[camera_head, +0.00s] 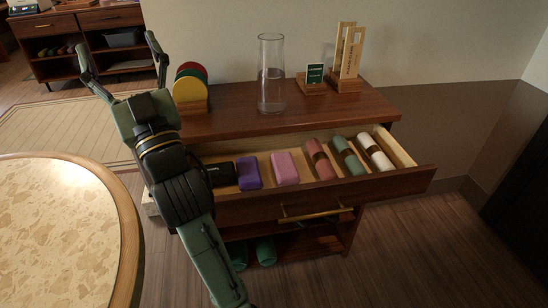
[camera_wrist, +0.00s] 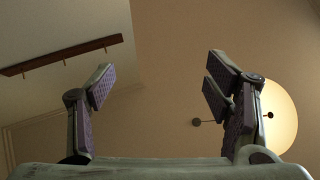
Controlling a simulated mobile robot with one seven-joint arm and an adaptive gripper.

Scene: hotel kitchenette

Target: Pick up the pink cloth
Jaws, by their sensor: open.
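The pink cloth (camera_head: 285,168) lies folded in the open drawer (camera_head: 330,196) of the wooden cabinet, between a purple cloth (camera_head: 248,172) and a dusky red rolled cloth (camera_head: 319,159). My gripper (camera_head: 118,58) is raised to the left of the cabinet, above drawer height and apart from the cloth. Its two fingers are spread wide with nothing between them. In the wrist view my gripper (camera_wrist: 160,85) points up at the wall and ceiling, and no cloth shows there.
Green (camera_head: 349,156) and white (camera_head: 375,152) rolls lie at the drawer's right. A glass vase (camera_head: 271,75), round coloured coasters (camera_head: 190,86) and wooden sign stands (camera_head: 347,60) stand on the cabinet top. A round table (camera_head: 60,230) fills the lower left. Floor at the lower right is clear.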

